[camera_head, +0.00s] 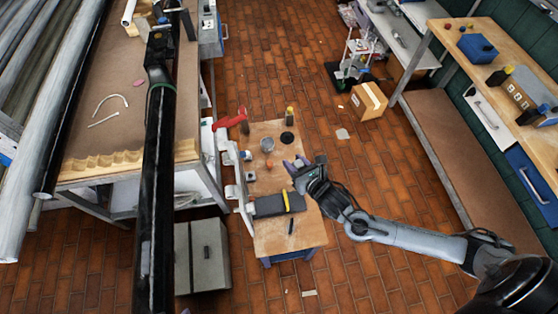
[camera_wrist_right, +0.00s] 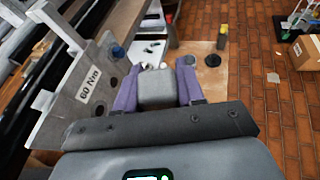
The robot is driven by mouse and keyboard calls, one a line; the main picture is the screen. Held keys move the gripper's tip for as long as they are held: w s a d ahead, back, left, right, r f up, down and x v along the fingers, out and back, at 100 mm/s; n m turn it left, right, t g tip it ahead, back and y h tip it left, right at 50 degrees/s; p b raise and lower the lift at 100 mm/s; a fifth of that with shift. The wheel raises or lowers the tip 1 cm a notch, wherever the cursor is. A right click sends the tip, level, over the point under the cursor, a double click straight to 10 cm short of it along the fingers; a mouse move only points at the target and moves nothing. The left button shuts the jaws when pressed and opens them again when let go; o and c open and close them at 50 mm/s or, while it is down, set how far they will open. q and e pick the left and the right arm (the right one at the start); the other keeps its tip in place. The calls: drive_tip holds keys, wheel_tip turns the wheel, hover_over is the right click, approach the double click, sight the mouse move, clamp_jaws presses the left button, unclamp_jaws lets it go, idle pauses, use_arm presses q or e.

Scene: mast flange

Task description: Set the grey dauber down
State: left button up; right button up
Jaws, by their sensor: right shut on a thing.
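My right gripper (camera_head: 293,165) is over the right edge of the small wooden table (camera_head: 311,234) in the head view. In the right wrist view its two purple fingers (camera_wrist_right: 157,88) are shut on a grey block-like piece, the grey dauber (camera_wrist_right: 157,90). The dauber's lower part is hidden, and I cannot tell whether it touches the table. In the head view the gripper hides the dauber. My left gripper is not in view.
The table holds a grey cup (camera_head: 267,145), a black disc (camera_head: 287,138), a dark bottle (camera_head: 290,116), a dark tray (camera_head: 268,207) and a black pen-like item (camera_head: 291,226). The table's front right is mostly bare.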

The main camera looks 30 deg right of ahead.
drive_tip(key=w+d+f+b, duration=0.2)
drive_tip(key=d+f+b, duration=0.3)
drive_tip(key=f+b, duration=0.3)
drive_tip(key=w+d+f+n+b, duration=0.1)
drive_tip(key=d+f+b, duration=0.4)
drive_tip(key=f+b, duration=0.4)
drive_tip(key=w+d+f+b, duration=0.2)
drive_tip(key=d+f+b, duration=0.4)
drive_tip(key=f+b, duration=0.2)
drive_tip(key=b+x, duration=0.1)
drive_tip(key=x, duration=0.3)
drive_tip(key=a+f+b+x, duration=0.1)
drive_tip(key=b+x, duration=0.1)
drive_tip(key=x, duration=0.3)
drive_tip(key=s+f+b+x, duration=0.1)
drive_tip(key=b+x, duration=0.1)
drive_tip(key=x, duration=0.2)
drive_tip(key=shift+w+a+f, duration=0.2)
drive_tip(key=shift+w+f, duration=0.05)
drive_tip(key=shift+f, duration=0.05)
drive_tip(key=shift+f+b, duration=0.85)
drive_tip(key=shift+f, duration=1.1)
drive_tip(key=shift+f, duration=0.1)
drive_tip(key=shift+f, duration=0.1)
drive_tip(key=o, duration=1)
